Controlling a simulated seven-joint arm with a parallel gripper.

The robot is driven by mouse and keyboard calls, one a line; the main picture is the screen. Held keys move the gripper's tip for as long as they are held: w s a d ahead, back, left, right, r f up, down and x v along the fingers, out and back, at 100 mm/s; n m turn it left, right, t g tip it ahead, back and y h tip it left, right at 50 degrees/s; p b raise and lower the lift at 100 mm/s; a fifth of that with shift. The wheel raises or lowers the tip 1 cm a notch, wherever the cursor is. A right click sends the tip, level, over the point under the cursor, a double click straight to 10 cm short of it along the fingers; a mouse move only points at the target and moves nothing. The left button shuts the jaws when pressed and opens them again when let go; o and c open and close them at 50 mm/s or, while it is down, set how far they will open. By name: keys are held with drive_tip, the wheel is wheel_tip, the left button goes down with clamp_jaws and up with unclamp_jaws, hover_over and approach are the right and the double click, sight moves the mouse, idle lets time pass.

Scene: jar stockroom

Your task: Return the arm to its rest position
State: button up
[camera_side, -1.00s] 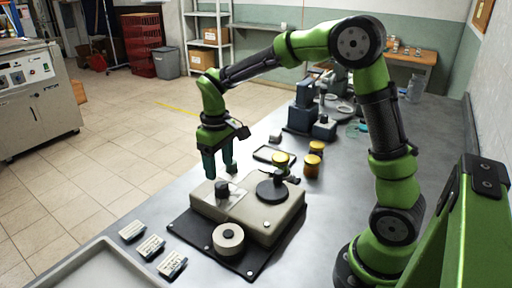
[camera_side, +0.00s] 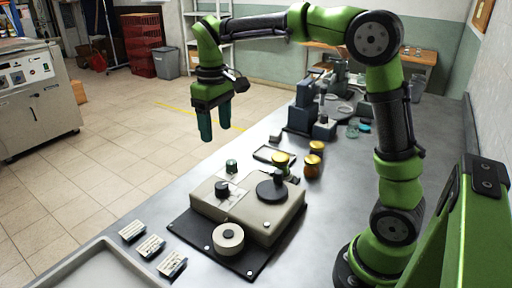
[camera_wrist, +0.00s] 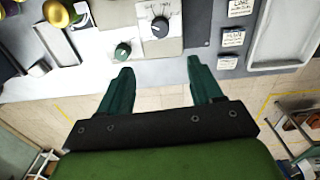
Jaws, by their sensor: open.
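My gripper (camera_side: 216,123) is open and empty, raised above and beyond the far left edge of the bench in the side view. Its two dark green fingers point down. In the wrist view my gripper (camera_wrist: 157,75) shows both fingers spread apart with nothing between them. My arm reaches out nearly level from its raised elbow. The beige device (camera_side: 270,228) stands on a dark base plate below and to the right of my gripper, well apart from it. Its black knob (camera_side: 222,188) and a small green knob (camera_side: 232,166) show; the green knob also shows in the wrist view (camera_wrist: 123,50).
Two jars with yellow lids (camera_side: 314,160) stand behind the device. Several label cards (camera_side: 151,246) lie beside a grey tray (camera_side: 88,265) at the front. A dark blue apparatus (camera_side: 303,112) stands farther back. The air around my gripper is clear.

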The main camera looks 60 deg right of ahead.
drive_tip(key=s+a+m+t+y, duration=0.1)
drive_tip(key=s+m+t, duration=0.1)
drive_tip(key=s, duration=0.7)
drive_tip(key=s+a+f+m+t+y, duration=0.1)
drive_tip(key=s+m+t, duration=0.1)
drive_tip(key=s+t, duration=0.3)
drive_tip(key=s, duration=0.4)
drive_tip(key=shift+a+m, duration=0.3)
drive_tip(key=shift+a, duration=0.05)
